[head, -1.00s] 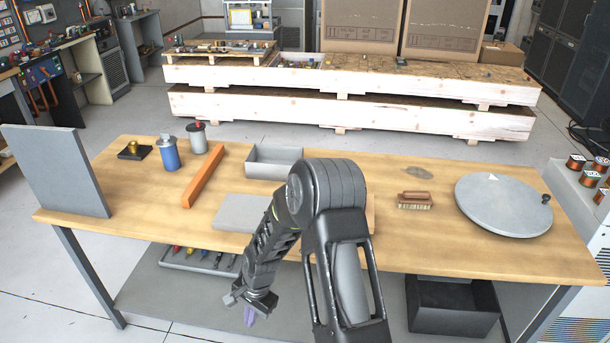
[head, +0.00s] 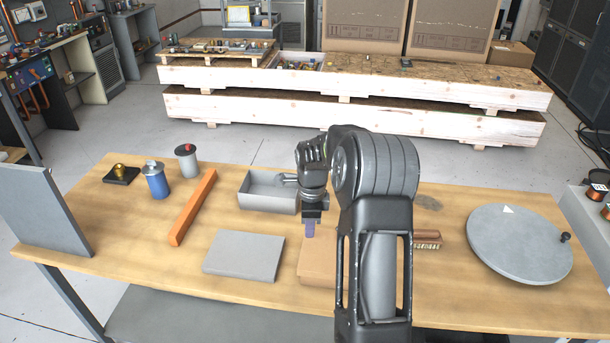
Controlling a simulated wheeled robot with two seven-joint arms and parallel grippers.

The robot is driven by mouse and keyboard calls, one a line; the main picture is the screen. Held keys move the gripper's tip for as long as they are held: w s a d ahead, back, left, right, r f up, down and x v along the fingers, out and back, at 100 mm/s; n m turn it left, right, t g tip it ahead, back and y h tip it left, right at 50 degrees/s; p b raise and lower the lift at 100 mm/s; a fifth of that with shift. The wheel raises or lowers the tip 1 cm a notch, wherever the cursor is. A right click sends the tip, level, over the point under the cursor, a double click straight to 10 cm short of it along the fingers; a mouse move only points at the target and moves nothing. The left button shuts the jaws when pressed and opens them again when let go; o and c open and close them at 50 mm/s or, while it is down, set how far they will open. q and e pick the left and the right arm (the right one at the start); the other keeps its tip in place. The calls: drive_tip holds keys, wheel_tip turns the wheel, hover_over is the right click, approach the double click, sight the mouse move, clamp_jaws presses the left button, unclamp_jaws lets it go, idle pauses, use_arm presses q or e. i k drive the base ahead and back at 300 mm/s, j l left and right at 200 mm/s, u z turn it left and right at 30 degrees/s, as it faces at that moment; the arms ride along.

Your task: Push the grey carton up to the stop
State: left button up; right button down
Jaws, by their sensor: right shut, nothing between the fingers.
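The grey carton (head: 244,255) is a flat grey box lying on the front middle of the wooden table. An orange bar (head: 193,207), which looks like the stop, lies to its upper left, with bare wood between them. My right gripper (head: 309,229) points down with its purple fingertips shut and empty. It is to the right of the grey carton, apart from it, over or near the back of a tan box (head: 317,262). My forearm hides the right part of that box. My left gripper is out of view.
An open grey tray (head: 267,192) stands behind the grey carton. A blue can (head: 156,182), a grey can (head: 187,162) and an upright grey panel (head: 45,212) are on the left. A brush (head: 427,239) and a round grey disc (head: 519,243) are on the right.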

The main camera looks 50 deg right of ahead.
sight(257, 192)
drive_tip(key=i+l, duration=0.2)
drive_tip(key=l, duration=0.15)
drive_tip(key=i+l, duration=0.2)
drive_tip(key=l, duration=0.15)
drive_tip(key=i+l, duration=0.2)
drive_tip(key=l, duration=0.15)
